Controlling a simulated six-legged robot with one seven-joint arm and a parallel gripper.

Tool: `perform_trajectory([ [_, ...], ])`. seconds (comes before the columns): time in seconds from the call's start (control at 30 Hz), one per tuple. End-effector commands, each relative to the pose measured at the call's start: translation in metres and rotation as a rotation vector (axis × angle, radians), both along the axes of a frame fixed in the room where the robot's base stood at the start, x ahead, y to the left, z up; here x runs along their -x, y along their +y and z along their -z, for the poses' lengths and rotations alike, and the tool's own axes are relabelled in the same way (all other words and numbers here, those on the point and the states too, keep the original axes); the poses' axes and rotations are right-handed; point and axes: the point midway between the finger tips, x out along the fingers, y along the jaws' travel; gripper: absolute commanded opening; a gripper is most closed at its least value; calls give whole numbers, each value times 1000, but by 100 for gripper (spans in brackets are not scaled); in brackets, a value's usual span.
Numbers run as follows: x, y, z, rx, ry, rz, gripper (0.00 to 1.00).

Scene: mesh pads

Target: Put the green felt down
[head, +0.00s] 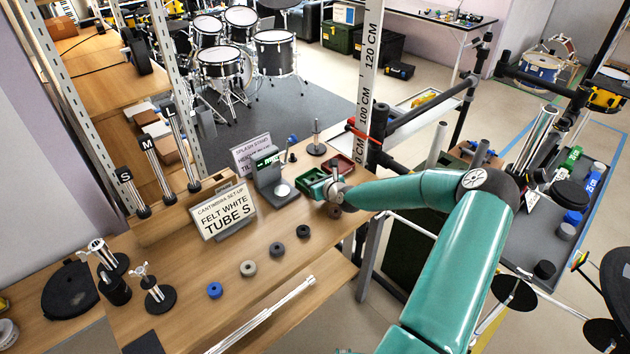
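My gripper (326,190) is at the end of my teal arm, over the right part of the wooden bench (200,322), close to a green tray (309,177). It is small here, and I cannot tell whether its fingers are open or shut, or hold anything. I cannot make out a green felt. A row of felt rings lies on the bench: blue (215,290), grey (248,268), dark (276,249) and another dark one (303,231). A brownish round piece (335,210) shows just below my gripper.
A red tray (340,162) and a small device with a round plate (275,183) are behind. Metal tubes (262,318) lie along the front edge. A tall measuring post (368,80) rises beside the bench.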

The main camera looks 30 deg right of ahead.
Motion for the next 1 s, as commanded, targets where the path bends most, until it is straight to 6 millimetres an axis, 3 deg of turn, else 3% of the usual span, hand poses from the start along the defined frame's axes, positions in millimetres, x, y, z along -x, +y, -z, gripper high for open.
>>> perform_trajectory([
  [0.03,4,-3,8,-8,16,5,44],
  [0.17,5,-3,9,-10,18,7,44],
  [0.4,7,-4,-1,-7,18,7,44],
  [1.0,103,0,-44,-6,9,7,44],
])
